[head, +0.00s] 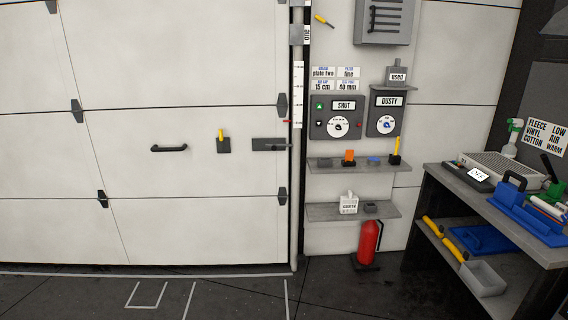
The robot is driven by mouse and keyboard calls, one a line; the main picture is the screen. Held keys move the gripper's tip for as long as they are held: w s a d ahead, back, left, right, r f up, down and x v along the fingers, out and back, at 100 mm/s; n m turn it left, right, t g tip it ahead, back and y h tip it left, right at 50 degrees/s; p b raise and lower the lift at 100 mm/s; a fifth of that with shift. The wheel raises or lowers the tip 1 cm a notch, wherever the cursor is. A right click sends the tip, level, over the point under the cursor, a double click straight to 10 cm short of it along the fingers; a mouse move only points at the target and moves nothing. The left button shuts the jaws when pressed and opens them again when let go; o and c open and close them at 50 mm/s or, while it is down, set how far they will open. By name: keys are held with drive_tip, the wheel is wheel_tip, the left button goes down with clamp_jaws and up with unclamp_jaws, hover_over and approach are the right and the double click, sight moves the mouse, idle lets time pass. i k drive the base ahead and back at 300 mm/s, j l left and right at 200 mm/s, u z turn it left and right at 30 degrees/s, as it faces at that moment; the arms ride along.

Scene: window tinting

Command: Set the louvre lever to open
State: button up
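A grey louvred vent box (386,20) is on the wall at the top of the head view, right of the big door. Its dark slats are small, and I cannot tell how far open they are. A small yellow lever (323,20) is on the wall just left of the box. It slants down to the right; I take it for the louvre lever, though no label on it can be read. Another yellow lever (221,135) stands upright on a dark plate on the door. My gripper is not in view.
Dial panels (336,118) reading "SHUT" and "DUSTY" are below the vent. Shelves (320,211) with small items stick out under them, above a red fire extinguisher (369,242). A loaded workbench (545,250) stands at right. The floor (230,290) before the door looks clear.

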sight(318, 18)
drive_tip(key=i+l+z, duration=0.15)
drive_tip(key=i, duration=1.65)
drive_tip(key=i+l+u, duration=0.15)
drive_tip(key=i, duration=0.3)
